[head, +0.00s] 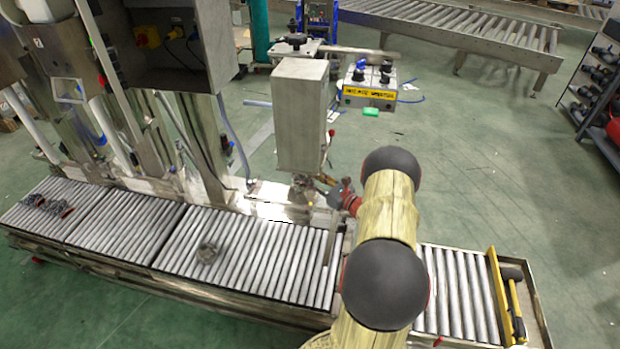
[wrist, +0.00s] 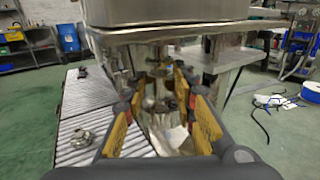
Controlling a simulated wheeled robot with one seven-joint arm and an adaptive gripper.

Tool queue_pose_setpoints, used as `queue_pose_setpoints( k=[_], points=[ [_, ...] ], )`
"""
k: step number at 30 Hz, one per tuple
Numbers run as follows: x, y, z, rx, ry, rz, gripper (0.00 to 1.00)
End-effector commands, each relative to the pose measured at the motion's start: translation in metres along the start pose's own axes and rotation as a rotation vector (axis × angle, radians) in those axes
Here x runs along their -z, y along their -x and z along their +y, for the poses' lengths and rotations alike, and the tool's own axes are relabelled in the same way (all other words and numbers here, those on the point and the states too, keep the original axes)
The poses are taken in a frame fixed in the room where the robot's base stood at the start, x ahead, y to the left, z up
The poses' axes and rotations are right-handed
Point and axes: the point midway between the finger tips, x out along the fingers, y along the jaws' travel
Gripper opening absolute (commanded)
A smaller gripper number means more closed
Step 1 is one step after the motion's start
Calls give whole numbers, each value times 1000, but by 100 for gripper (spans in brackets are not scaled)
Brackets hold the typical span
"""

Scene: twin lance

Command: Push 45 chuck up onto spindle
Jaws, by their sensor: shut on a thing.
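My gripper (head: 325,184) reaches in from the right under the upright metal housing (head: 301,115). In the wrist view its yellow-padded fingers (wrist: 157,92) stand on both sides of a shiny metal part, which I take to be the 45 chuck (wrist: 158,104). The gripper is shut on this chuck. The chuck is small and partly hidden by the fingers. The housing also shows overhead in the wrist view (wrist: 170,12). The spindle is not clearly distinguishable, and I cannot tell whether the chuck touches it.
A roller conveyor (head: 128,232) runs along the front. A loose round metal part (head: 207,252) lies on it, and dark parts (head: 48,205) lie at its left end. A control box (head: 366,90) stands behind. A yellow bar (head: 502,290) crosses the conveyor's right end.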

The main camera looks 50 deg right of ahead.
Motion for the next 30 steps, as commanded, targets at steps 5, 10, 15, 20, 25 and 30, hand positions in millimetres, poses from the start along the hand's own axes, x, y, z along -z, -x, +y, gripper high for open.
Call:
queue_pose_setpoints(
  k=[5, 10, 15, 20, 25, 30],
  points=[
    [-5, 0, -1, 0, 2, -3, 0],
    [-8, 0, -1, 0, 2, -3, 0],
    [-11, 0, -1, 0, 2, -3, 0],
    [-12, 0, -1, 0, 1, -3, 31],
    [-11, 0, 0, 0, 0, -1, 41],
    [-10, 0, 0, 0, 0, -1, 48]
  ],
)
